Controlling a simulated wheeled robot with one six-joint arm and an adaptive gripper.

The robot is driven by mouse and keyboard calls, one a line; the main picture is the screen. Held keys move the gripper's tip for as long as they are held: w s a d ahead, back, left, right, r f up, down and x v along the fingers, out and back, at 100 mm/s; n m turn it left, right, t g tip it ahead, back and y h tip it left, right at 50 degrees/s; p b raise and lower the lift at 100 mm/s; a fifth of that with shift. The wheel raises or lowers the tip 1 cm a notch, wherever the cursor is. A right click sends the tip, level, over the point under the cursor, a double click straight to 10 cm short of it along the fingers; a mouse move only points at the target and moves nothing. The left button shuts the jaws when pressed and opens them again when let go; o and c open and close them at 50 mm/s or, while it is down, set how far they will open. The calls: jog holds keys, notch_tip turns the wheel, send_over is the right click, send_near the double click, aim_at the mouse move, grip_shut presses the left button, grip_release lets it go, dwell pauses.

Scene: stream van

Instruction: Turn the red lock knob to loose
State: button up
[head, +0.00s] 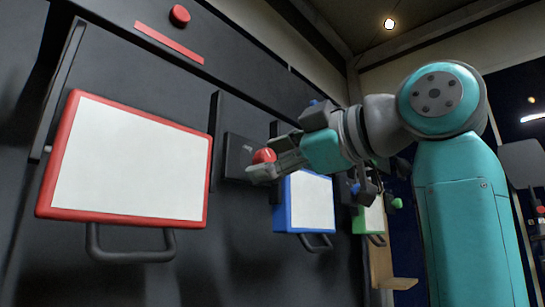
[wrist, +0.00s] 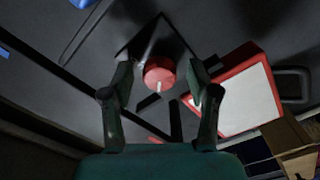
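The red lock knob (wrist: 159,73) is round, with a pale mark on its face, and sits on a dark plate. In the wrist view it lies between the two fingers of my gripper (wrist: 159,80). The fingers are spread, with a visible gap on each side of the knob. In the head view my gripper (head: 262,168) is at the wall, and the red knob (head: 264,155) shows partly behind its fingers. The pale mark points toward the bottom of the wrist view. I cannot read any lock or loose marking.
A red-framed white panel (head: 130,165) with a dark handle hangs left of the knob. Blue-framed (head: 308,202) and green-framed (head: 370,218) panels are to the right. Another red knob (head: 180,15) sits high on the wall above a red strip (head: 169,42).

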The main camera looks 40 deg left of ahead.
jog(key=d, duration=1.2)
jog(key=shift+s, duration=0.45)
